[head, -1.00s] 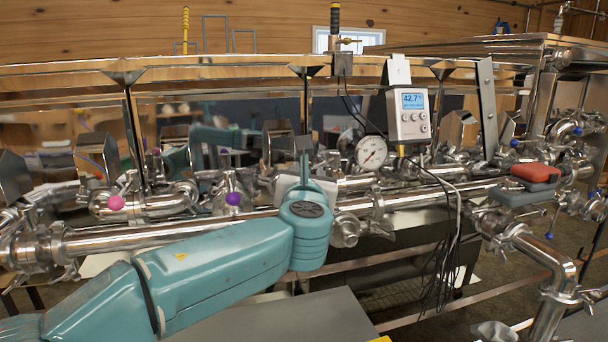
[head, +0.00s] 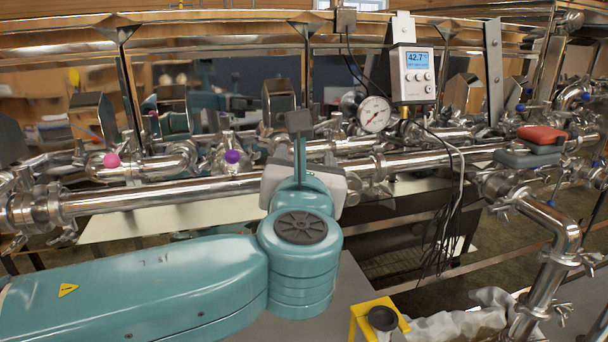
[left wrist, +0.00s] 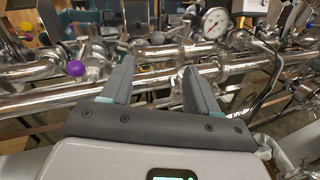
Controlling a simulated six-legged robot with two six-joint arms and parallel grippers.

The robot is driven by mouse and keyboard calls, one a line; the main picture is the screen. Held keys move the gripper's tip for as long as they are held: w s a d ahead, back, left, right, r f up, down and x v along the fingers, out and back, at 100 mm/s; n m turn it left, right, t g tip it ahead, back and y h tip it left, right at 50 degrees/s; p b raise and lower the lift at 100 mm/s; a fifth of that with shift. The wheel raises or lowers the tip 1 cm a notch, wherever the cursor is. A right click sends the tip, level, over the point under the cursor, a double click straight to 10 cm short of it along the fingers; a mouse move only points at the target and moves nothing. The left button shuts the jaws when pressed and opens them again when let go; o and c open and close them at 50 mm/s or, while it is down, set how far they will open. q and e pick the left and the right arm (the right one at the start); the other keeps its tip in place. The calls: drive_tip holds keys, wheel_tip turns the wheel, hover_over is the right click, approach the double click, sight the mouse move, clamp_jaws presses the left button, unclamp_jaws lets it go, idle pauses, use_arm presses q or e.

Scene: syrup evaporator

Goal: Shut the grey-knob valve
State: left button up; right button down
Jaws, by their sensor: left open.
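My left gripper (head: 300,124) is in front of the steel pipe, right of the purple knob (head: 232,156). In the left wrist view my left gripper (left wrist: 157,72) has its two fingers well apart, with nothing held between them. Steel pipe and fittings show beyond the gap. The purple knob (left wrist: 76,68) is left of the fingers there. My right gripper is in neither view.
A pink knob (head: 112,160) is further left. A pressure gauge (head: 374,113) and a digital readout box (head: 413,74) stand right of my gripper, with hanging cables (head: 447,215). A red-topped block (head: 541,134) is at right. A yellow stand (head: 366,312) is below.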

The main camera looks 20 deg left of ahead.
use_arm(q)
drive_tip(key=v, duration=0.3)
drive_tip(key=shift+s, duration=0.1)
